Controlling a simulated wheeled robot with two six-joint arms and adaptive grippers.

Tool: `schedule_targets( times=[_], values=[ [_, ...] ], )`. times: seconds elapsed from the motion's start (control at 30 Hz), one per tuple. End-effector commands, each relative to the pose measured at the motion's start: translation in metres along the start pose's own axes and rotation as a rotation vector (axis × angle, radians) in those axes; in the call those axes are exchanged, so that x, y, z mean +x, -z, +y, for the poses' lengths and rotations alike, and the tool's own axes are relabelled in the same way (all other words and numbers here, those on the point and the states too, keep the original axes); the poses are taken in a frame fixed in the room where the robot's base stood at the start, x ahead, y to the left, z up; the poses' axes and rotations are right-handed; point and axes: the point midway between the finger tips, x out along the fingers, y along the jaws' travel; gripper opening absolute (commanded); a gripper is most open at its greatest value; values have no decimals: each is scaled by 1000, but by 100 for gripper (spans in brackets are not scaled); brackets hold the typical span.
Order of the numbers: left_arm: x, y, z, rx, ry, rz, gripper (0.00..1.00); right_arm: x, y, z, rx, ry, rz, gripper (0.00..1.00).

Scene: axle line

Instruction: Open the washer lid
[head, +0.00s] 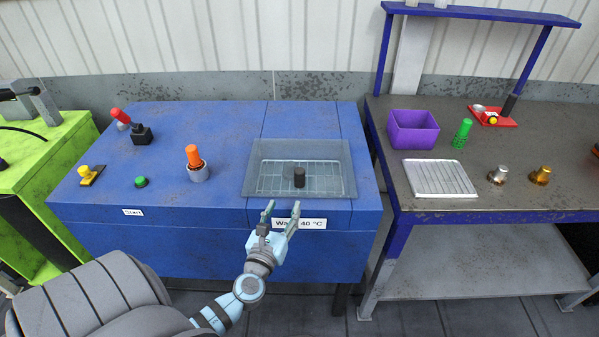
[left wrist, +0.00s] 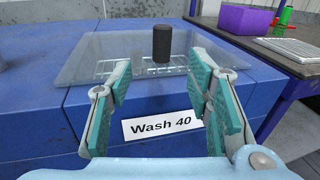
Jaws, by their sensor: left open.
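The washer is a blue cabinet (head: 225,220) with a see-through lid (head: 257,178) lying shut over a recess that holds a wire rack. A dark upright knob (head: 299,177) stands on the lid near its front edge. In the left wrist view the knob (left wrist: 162,44) is ahead, between and beyond the fingers, and apart from them. My left gripper (head: 282,208) is open and empty, just in front of the lid at the "Wash 40 °C" label (head: 299,224). The label also shows below the fingers in the left wrist view (left wrist: 160,124). My right gripper is not seen.
On the blue top to the left stand an orange-handled part (head: 194,160), a green button (head: 141,182), a yellow part (head: 88,175) and a red-handled lever (head: 138,131). The right bench (head: 450,205) carries a purple bin (head: 412,130), a wire tray (head: 440,178) and metal parts.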

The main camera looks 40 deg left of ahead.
Motion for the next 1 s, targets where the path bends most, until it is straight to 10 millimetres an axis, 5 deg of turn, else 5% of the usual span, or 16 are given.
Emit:
schedule_targets(
  times=[0.1,0.6,1.0],
  values=[
    [13,-15,-4,55,8,-40,46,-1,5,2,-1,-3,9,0],
    [134,-14,-6,47,9,-34,46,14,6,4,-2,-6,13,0],
    [145,-17,-7,47,11,-32,43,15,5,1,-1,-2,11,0]
  ],
)
